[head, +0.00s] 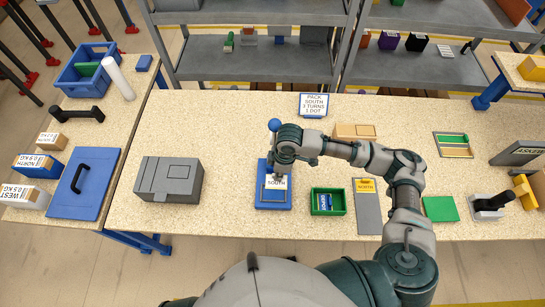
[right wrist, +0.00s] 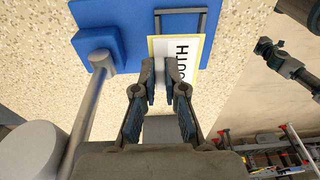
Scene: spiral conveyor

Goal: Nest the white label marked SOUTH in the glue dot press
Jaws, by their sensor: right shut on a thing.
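The white label marked SOUTH (head: 276,183) has a yellow border and lies over the blue glue dot press (head: 268,204). My right gripper (head: 279,171) is shut on the label's near edge in the right wrist view (right wrist: 167,78). There the label (right wrist: 190,50) overlaps the grey frame (right wrist: 184,12) on the press base (right wrist: 115,20). I cannot tell whether it is seated in the frame or held just above it. The press lever's blue ball (head: 274,125) stands up beside my right wrist. My left gripper is not in view.
A grey box (head: 168,179) stands left of the press. A green tray (head: 328,202) and a grey board with a yellow NORTH label (head: 368,187) lie right of it. A sign reading PACK SOUTH 3 TURNS 1 DOT (head: 314,105) stands behind. The table between box and press is clear.

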